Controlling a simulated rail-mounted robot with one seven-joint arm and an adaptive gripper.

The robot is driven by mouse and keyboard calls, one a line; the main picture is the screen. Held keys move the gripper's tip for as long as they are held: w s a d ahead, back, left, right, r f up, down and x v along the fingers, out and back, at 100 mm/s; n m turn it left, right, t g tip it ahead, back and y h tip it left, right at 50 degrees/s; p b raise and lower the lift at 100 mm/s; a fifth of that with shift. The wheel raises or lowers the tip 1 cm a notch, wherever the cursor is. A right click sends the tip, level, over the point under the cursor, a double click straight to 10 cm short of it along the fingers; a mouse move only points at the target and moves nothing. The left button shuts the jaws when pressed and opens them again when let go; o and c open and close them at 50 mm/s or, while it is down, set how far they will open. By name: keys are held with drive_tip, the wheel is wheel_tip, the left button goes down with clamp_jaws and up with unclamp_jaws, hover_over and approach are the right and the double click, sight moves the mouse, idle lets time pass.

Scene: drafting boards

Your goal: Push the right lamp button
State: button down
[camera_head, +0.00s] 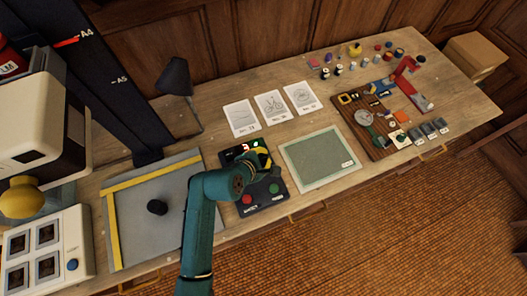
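A black control panel (260,203) lies on the wooden desk near its front edge. It has a red button (247,199) on the left and a green button (274,188) on the right. A small display with red marks (243,147) shows at its back. My teal arm reaches in from the bottom. My gripper (264,160), with dark and yellow parts, is over the back right part of the panel, behind the green button in the picture. The arm hides part of the panel. The fingertips are too small and covered to tell their opening or any contact.
A green mat (320,157) lies right of the panel. Picture cards (272,106) lie behind. A wooden board with tools (372,146) is farther right.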

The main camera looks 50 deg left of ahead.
drive_tip(key=shift+f, duration=0.45)
drive_tip(key=shift+f, duration=0.4)
idle(0.5)
drive_tip(key=shift+r+p, duration=0.85)
drive_tip(key=shift+p, duration=0.35)
wheel_tip(320, 180, up, 6)
drive_tip(key=p, duration=0.6)
drive_tip(key=shift+p, duration=0.3)
